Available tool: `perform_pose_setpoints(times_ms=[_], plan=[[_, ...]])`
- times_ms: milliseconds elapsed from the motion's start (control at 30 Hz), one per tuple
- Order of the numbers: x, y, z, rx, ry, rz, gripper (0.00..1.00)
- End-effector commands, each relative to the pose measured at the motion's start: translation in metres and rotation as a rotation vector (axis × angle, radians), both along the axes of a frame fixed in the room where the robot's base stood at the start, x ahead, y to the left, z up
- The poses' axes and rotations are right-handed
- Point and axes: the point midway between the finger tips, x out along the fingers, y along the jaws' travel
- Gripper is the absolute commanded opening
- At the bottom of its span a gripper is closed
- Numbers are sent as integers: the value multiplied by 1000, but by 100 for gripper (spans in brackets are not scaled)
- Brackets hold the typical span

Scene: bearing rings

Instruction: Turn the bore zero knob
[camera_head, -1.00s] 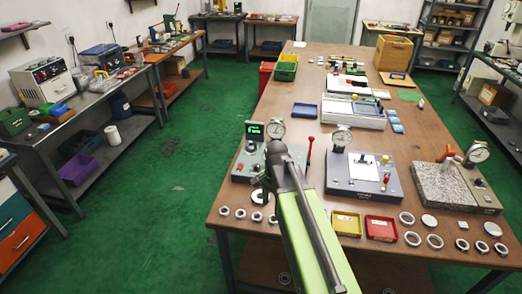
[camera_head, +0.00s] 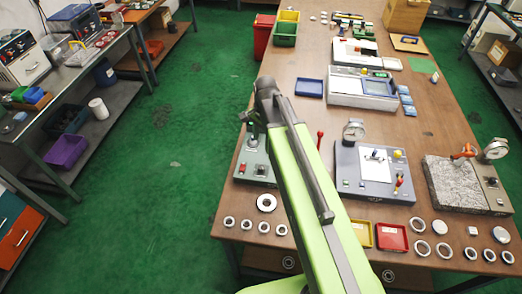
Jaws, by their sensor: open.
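A grey-green gauge station (camera_head: 252,170) stands near the left edge of the table, largely covered by my arm. A small red control (camera_head: 242,168) shows on its face, and a red-tipped lever (camera_head: 320,136) stands at its right. I cannot read labels, so I cannot tell which control is the bore zero knob; it may be hidden. My arm reaches up from the bottom, and the dark end of my gripper (camera_head: 251,119) shows just left of the arm's tip, above the back of this station. It holds nothing that I can see. Its fingers are mostly hidden.
A grey dial-gauge plate (camera_head: 368,172) and a granite stand (camera_head: 456,183) stand to the right. Several rings (camera_head: 266,203) lie along the front edge, with a yellow tray (camera_head: 361,234) and a red tray (camera_head: 392,237). A blue tray (camera_head: 309,86) lies behind. Green floor is free at left.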

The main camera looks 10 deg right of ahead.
Motion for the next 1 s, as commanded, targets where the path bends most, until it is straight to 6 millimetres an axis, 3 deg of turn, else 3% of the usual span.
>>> perform_pose_setpoints(times_ms=[167,367,1000], plan=[[0,-3,-2,0,0,-7,50],[1,-5,-22,0,0,-9,50],[4,-3,-152,0,0,-10,50]])
